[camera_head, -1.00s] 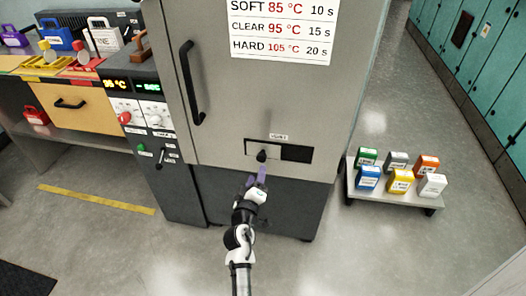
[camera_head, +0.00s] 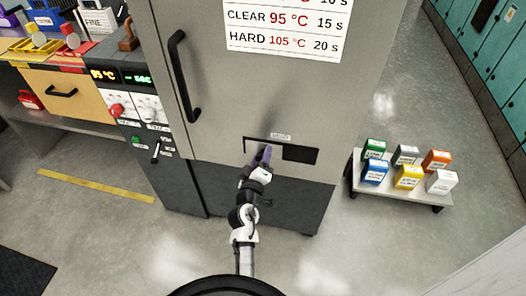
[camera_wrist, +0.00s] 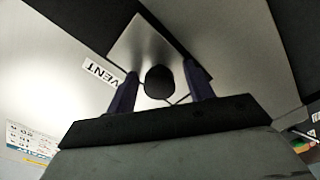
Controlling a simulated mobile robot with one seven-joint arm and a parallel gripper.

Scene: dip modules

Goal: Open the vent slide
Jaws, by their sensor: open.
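The vent slide (camera_head: 253,146) is a light metal plate in a dark slot low on the grey cabinet front, below a small VENT label (camera_head: 281,137). The plate covers the left of the slot, and the dark opening (camera_head: 300,154) shows at the right. In the wrist view the slide's round black knob (camera_wrist: 158,82) stands between the two purple fingers of my gripper (camera_wrist: 160,88). The fingers are open, with a gap on each side of the knob. In the head view my gripper (camera_head: 264,156) hides the knob.
A long black door handle (camera_head: 183,80) is at the upper left of the cabinet. A control panel with dials (camera_head: 146,108) stands at the left. A low cart (camera_head: 400,192) with several coloured boxes stands at the right. The floor in front is clear.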

